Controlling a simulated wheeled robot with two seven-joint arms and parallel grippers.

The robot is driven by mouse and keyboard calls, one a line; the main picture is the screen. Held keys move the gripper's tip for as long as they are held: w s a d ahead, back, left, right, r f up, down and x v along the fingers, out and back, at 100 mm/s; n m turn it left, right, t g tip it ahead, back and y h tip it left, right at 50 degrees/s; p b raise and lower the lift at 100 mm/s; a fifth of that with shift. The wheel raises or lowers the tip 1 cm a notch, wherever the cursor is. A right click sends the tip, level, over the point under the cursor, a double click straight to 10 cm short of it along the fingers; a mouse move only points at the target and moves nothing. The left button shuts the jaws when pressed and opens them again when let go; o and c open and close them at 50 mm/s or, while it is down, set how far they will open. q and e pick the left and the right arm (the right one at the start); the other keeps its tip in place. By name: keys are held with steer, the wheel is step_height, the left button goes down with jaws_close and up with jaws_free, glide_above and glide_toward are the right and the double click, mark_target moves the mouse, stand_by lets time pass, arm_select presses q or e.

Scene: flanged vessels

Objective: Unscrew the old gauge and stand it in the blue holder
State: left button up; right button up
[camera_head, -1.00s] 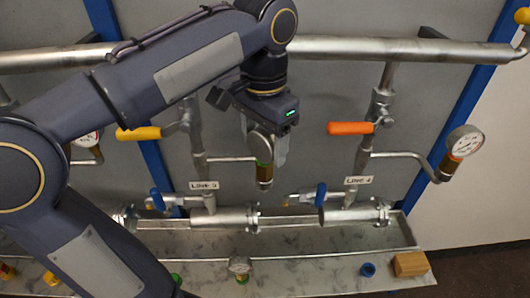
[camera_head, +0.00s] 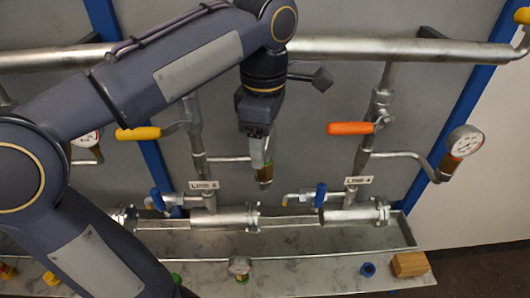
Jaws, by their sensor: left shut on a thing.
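My left gripper (camera_head: 262,152) points down at the end of the thin side pipe (camera_head: 229,159) of the middle line. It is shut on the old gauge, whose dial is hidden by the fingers. The gauge's brass fitting (camera_head: 265,174) shows just below the fingertips; I cannot tell whether it is still threaded onto the pipe. The blue holder (camera_head: 368,269) is a small round cup on the ledge at the lower right, and looks empty. My right gripper is out of view.
Another gauge (camera_head: 239,266) stands on the ledge at lower centre. A wooden block (camera_head: 409,264) sits right of the blue holder. Orange (camera_head: 351,128) and yellow (camera_head: 138,134) valve handles flank my gripper. The line 4 gauge (camera_head: 464,142) is at the right.

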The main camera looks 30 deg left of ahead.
arm_select(q)
steer(key=n, duration=0.5)
steer(key=shift+r+n, duration=0.1)
steer(key=shift+n, duration=0.3)
steer(key=o, duration=1.3)
steer(key=shift+c, duration=0.2)
step_height(320, 180, up, 8)
steer(key=shift+f+p, duration=0.15)
steer(key=shift+p, duration=0.45)
steer(key=shift+c, duration=0.5)
